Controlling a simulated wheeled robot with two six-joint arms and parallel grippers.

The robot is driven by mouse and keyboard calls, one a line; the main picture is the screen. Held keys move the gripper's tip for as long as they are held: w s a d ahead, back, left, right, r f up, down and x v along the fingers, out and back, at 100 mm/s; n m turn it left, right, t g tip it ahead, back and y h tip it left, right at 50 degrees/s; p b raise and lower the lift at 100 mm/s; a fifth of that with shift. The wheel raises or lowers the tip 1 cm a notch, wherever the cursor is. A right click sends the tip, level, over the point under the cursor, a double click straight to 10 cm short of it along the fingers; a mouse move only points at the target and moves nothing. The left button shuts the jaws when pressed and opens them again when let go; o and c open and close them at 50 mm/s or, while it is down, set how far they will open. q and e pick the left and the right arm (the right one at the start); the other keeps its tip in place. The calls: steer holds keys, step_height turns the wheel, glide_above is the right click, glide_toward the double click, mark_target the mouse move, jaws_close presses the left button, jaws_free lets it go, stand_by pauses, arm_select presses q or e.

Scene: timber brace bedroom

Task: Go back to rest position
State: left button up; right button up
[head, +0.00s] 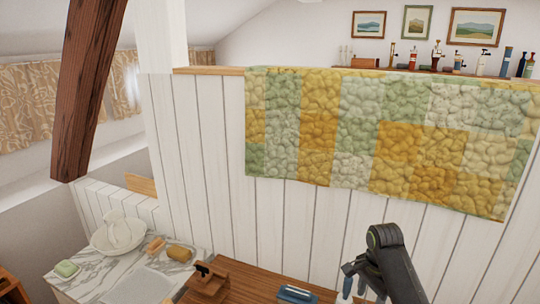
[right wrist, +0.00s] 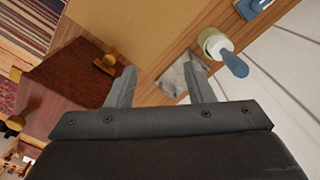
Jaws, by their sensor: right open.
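My right gripper (head: 364,288) hangs at the lower right of the head view, in front of the white plank wall and beside the wooden top (head: 240,287). In the right wrist view my right gripper (right wrist: 164,76) has its two grey fingers well apart, with nothing held between them. A grey patterned piece (right wrist: 178,77) lies on the wood beyond the fingertips. My left gripper is in neither view.
A green and yellow quilt (head: 355,135) hangs over the plank wall (head: 215,160). A dark timber brace (head: 88,80) slants at the left. A marble washstand (head: 85,280) bears a basin (head: 118,235). A blue-handled item (right wrist: 232,62) stands near the wall in the wrist view.

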steer(key=s+d+f+n+t, duration=0.1)
steer(key=s+f+n, duration=0.2)
steer(key=s+f, duration=0.35)
steer(key=s+d+f+n+t, duration=0.1)
steer(key=s+d+f+n, duration=0.2)
steer(key=s, duration=0.7)
steer(key=s+r+n+t+h, duration=0.25)
steer(key=s+n, duration=0.45)
steer(key=s, duration=1.4)
step_height(320, 180, down, 31)
steer(key=d+g+y+b, duration=0.1)
steer(key=d+g+b, duration=0.1)
steer(key=b, duration=0.6)
arm_select(q)
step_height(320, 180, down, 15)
steer(key=b, duration=0.6)
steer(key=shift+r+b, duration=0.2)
steer(key=shift+b, duration=0.1)
arm_select(e)
steer(key=s+f, duration=0.7)
steer(key=f, duration=0.4)
steer(key=s+a+f+g, duration=0.1)
steer(key=s+f, duration=0.6)
steer(key=f, duration=0.5)
steer(key=shift+s+a+f, duration=0.15)
steer(key=shift+f, duration=0.05)
